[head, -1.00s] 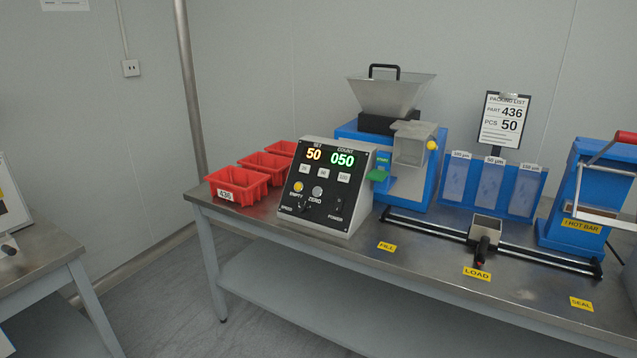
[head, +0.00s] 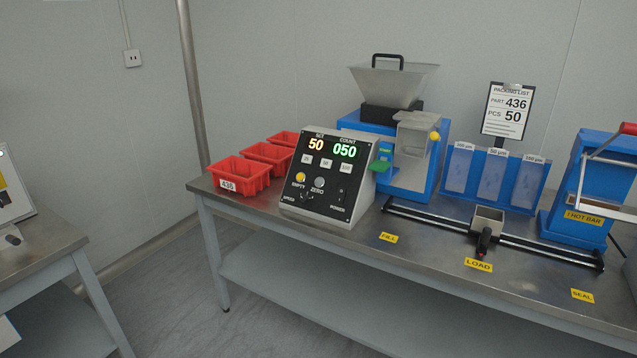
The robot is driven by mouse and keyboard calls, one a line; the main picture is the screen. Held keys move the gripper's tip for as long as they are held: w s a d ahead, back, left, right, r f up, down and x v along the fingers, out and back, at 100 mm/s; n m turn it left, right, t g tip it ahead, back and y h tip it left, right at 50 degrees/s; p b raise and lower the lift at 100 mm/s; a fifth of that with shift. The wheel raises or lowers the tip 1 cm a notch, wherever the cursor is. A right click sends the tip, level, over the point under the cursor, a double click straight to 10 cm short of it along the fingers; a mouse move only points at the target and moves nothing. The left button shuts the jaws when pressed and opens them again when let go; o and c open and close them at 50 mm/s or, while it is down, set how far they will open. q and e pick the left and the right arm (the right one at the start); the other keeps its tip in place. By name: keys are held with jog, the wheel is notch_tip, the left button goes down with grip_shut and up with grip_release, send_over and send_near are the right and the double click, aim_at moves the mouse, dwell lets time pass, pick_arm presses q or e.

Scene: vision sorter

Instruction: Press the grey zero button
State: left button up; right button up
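The grey zero button (head: 319,182) is a small round button on the black sloped face of the control box (head: 329,171). It sits above the ZERO label and right of the yellow EMPTY button (head: 300,177). The displays above it read SET 50 in orange and COUNT 050 in green. Nothing covers the button. Neither of my grippers is in the head view.
The steel table (head: 343,240) has bare room along its front edge. Red bins (head: 240,176) stand left of the box. Right of it are the blue hopper machine (head: 420,165), a sliding rail (head: 440,223) and a hot bar sealer (head: 583,205).

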pick_arm(q)
grip_shut()
dwell(1.5)
